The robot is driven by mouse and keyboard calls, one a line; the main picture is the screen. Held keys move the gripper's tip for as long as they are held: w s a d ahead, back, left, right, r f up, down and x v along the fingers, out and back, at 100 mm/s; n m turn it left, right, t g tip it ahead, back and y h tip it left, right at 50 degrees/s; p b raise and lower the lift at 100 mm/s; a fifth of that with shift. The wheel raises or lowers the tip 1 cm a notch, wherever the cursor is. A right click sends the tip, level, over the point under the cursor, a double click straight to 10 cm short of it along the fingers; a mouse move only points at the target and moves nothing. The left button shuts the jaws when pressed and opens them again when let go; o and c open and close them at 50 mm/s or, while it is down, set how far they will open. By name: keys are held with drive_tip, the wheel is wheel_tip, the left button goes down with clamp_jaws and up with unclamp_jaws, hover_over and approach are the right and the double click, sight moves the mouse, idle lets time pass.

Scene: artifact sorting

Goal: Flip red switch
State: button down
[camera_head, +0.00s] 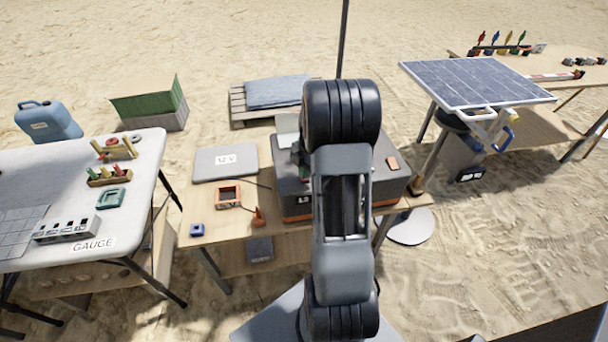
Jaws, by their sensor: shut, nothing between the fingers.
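A dark grey box with an orange lower edge (290,182) stands on the wooden table, behind my arm. A small orange-red part (392,163) sits on the right of its top; I cannot tell whether it is a switch. A square orange frame (228,195) and a small orange upright piece (258,217) are on the table left of the box. No red switch can be made out clearly. My arm rises through the middle of the picture and covers much of the box. My gripper cannot be made out; the arm hides that area.
A grey "12 V" case (226,162) and a small blue block (197,230) lie on the wooden table (205,215). A white table (140,180) stands left, a solar panel (475,82) right. A pallet (238,108) lies behind. Sand is open between them.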

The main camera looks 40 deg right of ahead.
drive_tip(key=shift+r+p, duration=1.65)
drive_tip(key=shift+r, duration=1.25)
drive_tip(key=m, duration=0.3)
drive_tip(key=shift+s+f+m, duration=0.1)
drive_tip(key=shift+f+m, duration=0.1)
drive_tip(key=shift+m, duration=0.2)
drive_tip(key=m, duration=0.1)
drive_tip(key=s+m, duration=0.1)
drive_tip(key=m, duration=0.1)
drive_tip(key=s+a+m, duration=0.1)
drive_tip(key=m, duration=0.1)
drive_tip(key=shift+a+f, duration=0.1)
drive_tip(key=shift+f, duration=0.15)
drive_tip(key=s+a+r+m+t, duration=0.1)
drive_tip(key=s+a+r+m, duration=0.2)
drive_tip(key=a, duration=0.3)
drive_tip(key=s+a+r+m+t+h, duration=0.1)
drive_tip(key=s+a+r+m, duration=0.2)
drive_tip(key=a+r, duration=0.3)
drive_tip(key=s+a+r+m+t+p, duration=0.1)
drive_tip(key=s+a+r+m, duration=0.2)
drive_tip(key=a, duration=0.4)
wheel_tip(320, 180, up, 2)
drive_tip(key=shift+s+a+r+m+t+h, duration=0.1)
drive_tip(key=shift+s+a+m+t+h, duration=0.3)
drive_tip(key=shift+s, duration=0.2)
